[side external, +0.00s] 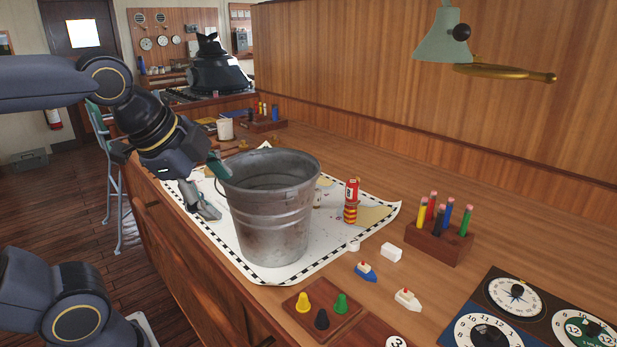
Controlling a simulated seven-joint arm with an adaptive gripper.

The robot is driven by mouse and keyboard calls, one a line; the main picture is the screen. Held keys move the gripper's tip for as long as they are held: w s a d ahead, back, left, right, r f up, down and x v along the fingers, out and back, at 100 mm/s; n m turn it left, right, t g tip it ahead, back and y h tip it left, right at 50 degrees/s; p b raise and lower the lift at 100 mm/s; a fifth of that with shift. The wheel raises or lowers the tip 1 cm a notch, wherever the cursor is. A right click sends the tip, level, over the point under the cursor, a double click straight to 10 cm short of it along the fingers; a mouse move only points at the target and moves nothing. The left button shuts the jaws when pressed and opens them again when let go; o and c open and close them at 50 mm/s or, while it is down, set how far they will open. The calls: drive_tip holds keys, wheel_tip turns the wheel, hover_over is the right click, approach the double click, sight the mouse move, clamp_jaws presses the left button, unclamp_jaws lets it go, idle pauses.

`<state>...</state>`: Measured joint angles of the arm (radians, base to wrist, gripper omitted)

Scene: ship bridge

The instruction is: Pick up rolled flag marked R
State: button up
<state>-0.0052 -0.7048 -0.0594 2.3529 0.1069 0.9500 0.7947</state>
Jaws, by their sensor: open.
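A small upright red roll (351,189) with a pale label stands on the chart to the right of the bucket. The letter on the label is too small to read. A red-and-yellow striped roll (350,213) shows just below it in the picture; I cannot tell whether the two are one piece. My gripper (217,193) is open at the left side of the metal bucket (270,225), with the bucket between it and the rolls. Its fingers look empty; I cannot tell whether they touch the bucket.
The chart (215,237) lies under the bucket. A wooden block with several coloured markers (438,245), toy boats (366,271), a white block (391,252) and a tray of coloured cones (321,312) lie to the right and front. A lamp (442,35) hangs above. Bare wood lies behind the rolls.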

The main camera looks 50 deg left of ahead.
drive_tip(key=w+r+m+y, duration=0.2)
drive_tip(key=w+r+m, duration=0.35)
drive_tip(key=m, duration=0.25)
drive_tip(key=m+g+h, duration=0.2)
drive_tip(key=m, duration=1.3)
hover_over(352, 196)
drive_tip(key=s, duration=0.5)
wheel_tip(352, 196, down, 10)
drive_tip(key=x, duration=1.6)
drive_tip(key=shift+w+d+r, duration=0.2)
drive_tip(key=shift+w, duration=0.15)
drive_tip(key=c, duration=1.3)
